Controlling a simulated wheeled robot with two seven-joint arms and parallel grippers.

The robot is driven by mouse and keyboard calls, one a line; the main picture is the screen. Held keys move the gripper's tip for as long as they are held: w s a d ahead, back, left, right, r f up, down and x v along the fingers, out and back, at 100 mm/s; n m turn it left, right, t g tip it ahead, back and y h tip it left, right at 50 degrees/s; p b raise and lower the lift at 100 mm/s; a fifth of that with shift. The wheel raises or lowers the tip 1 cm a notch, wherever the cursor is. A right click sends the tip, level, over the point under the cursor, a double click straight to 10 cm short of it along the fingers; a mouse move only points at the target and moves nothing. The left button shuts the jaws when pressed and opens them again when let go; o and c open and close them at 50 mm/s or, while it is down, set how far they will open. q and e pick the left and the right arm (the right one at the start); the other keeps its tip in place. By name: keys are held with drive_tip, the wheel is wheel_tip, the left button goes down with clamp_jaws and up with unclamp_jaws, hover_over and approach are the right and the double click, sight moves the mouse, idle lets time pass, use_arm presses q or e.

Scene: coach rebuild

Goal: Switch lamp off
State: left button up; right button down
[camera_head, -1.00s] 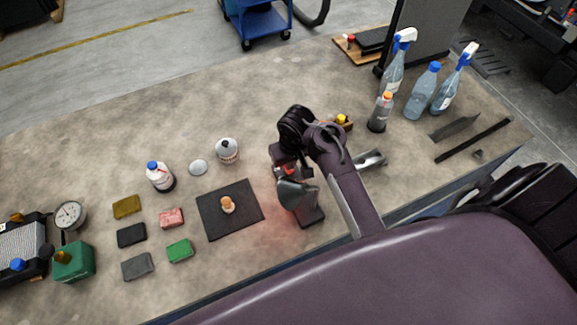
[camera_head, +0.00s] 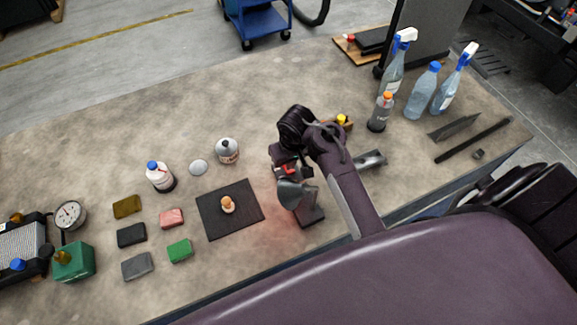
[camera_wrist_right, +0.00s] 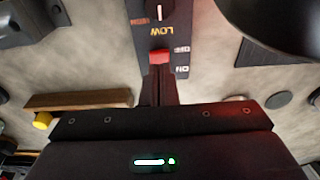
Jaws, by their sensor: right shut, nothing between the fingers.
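The lamp stands on the workbench under my right arm; its grey head (camera_head: 290,194) and dark base (camera_head: 310,215) show in the head view. A reddish glow lies on the bench beside it. In the right wrist view its dark control panel (camera_wrist_right: 147,38) carries the word LOW, a knob and a red switch (camera_wrist_right: 160,57) with small labels beside it. My right gripper (camera_wrist_right: 160,88) is shut and empty, its tips at or just short of the red switch; contact is unclear. In the head view the right gripper (camera_head: 288,168) is partly hidden by its wrist. My left gripper is not in view.
A black mat (camera_head: 240,222) with a wooden-knobbed object (camera_head: 227,204) lies left of the lamp. Several sponges lie farther left. Spray bottles (camera_head: 392,75) stand at the back right. A wooden block with a yellow knob (camera_head: 342,120) is close behind my wrist.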

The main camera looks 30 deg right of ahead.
sight(291, 171)
drive_tip(key=shift+f+b, duration=0.45)
drive_tip(key=shift+f, duration=0.45)
idle(0.5)
drive_tip(key=shift+r, duration=0.1)
wheel_tip(291, 171, up, 3)
drive_tip(key=p, duration=0.2)
drive_tip(key=shift+p, duration=0.4)
drive_tip(key=shift+b, duration=0.3)
drive_tip(key=shift+r, duration=1.95)
